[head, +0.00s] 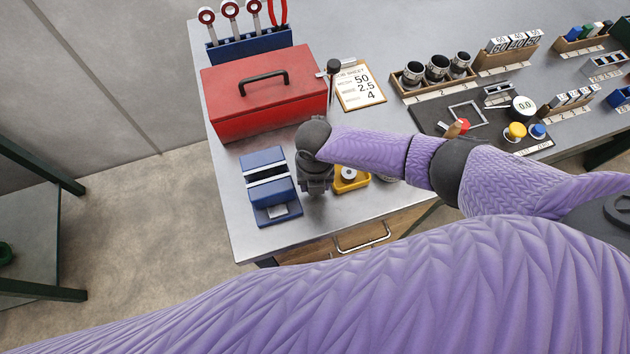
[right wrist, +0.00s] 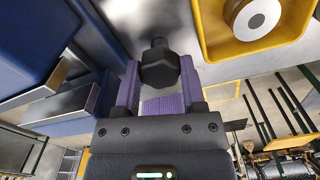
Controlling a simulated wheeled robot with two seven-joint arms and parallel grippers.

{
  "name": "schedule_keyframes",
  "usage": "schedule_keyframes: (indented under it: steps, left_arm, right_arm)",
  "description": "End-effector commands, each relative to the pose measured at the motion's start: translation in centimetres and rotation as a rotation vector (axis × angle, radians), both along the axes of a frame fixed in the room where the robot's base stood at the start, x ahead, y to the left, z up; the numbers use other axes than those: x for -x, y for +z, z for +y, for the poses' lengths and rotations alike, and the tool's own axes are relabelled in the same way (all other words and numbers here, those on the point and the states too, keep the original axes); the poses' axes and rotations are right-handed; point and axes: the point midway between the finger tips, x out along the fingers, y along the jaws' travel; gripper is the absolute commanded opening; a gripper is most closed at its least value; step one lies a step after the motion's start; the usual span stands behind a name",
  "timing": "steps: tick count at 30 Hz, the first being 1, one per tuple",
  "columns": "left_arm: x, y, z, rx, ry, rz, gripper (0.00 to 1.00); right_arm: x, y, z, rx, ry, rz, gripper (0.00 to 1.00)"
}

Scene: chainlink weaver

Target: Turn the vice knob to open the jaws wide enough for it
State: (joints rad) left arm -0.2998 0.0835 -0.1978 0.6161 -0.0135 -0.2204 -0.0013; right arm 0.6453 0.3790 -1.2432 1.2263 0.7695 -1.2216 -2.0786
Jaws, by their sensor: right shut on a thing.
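The blue vice (head: 266,178) with pale metal jaw faces stands near the front left corner of the grey workbench. Part of it also shows as blue blocks in the right wrist view (right wrist: 28,50). My right gripper (head: 315,186) points down close beside the vice's right side. In the right wrist view, its two purple fingers sit on either side of a black faceted knob (right wrist: 160,70), shut on it. A short dark stem shows beyond the knob. The knob is hidden by my gripper in the head view. My left gripper is not in view.
A red toolbox (head: 265,92) stands behind the vice. A yellow tray (head: 343,187) with a round metal piece sits just right of my right gripper. A job sheet (head: 361,87) lies farther back. The bench's front edge and a drawer (head: 362,238) are close by.

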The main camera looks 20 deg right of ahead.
Motion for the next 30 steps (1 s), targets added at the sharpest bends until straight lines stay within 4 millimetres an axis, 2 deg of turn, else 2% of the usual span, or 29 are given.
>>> schedule_keyframes:
  steps: [12,18,30]
  left_arm:
    - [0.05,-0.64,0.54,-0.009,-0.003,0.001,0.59]
    - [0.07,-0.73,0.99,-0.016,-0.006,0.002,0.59]
    - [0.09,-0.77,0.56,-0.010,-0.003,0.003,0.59]
  right_arm:
    - [-0.02,-0.01,0.01,0.000,0.241,0.000,0.00]
    - [-0.02,0.02,0.01,0.000,0.290,-0.001,0.00]
    - [-0.03,0.04,0.01,0.000,0.306,-0.001,0.00]
